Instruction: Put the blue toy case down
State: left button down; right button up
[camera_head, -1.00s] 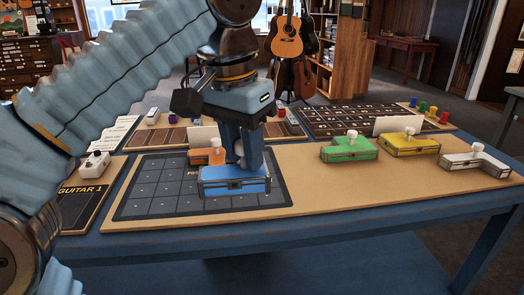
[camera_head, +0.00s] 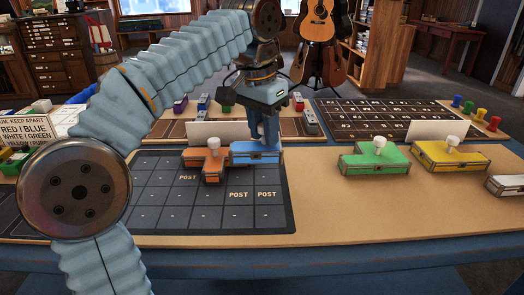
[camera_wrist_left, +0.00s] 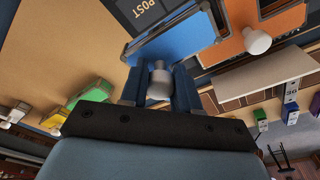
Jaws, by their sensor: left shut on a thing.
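The blue toy case (camera_head: 257,155) is at the back right corner of the dark grid mat (camera_head: 150,213), right beside the orange case (camera_head: 208,163). My left gripper (camera_head: 268,132) is above the blue case, shut on its knob. In the left wrist view the pale knob (camera_wrist_left: 158,82) sits between the two fingers, with the blue case (camera_wrist_left: 175,42) beyond. The blue case looks level and low over the mat; I cannot tell whether its underside touches. The orange case (camera_wrist_left: 272,28) is close to it there. My right gripper is not in view.
Mat cells marked POST (camera_head: 238,195) show in front of the cases. A green case (camera_head: 374,160), a yellow case (camera_head: 449,157) and a white case (camera_head: 506,186) stand to the right. A white card (camera_head: 218,132) stands behind. Bare board lies between mat and green case.

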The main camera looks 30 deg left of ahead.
pick_arm(q)
jog(key=shift+w+a+f, duration=0.4)
jog(key=shift+w+f, duration=0.05)
jog(key=shift+f, duration=0.25)
jog(key=f, duration=0.3)
jog(key=w+a+f+b, duration=0.1)
jog(key=f, duration=0.1)
jog(key=shift+w, duration=0.1)
jog(key=shift+f, duration=0.15)
jog(key=c, duration=0.8)
grip_release()
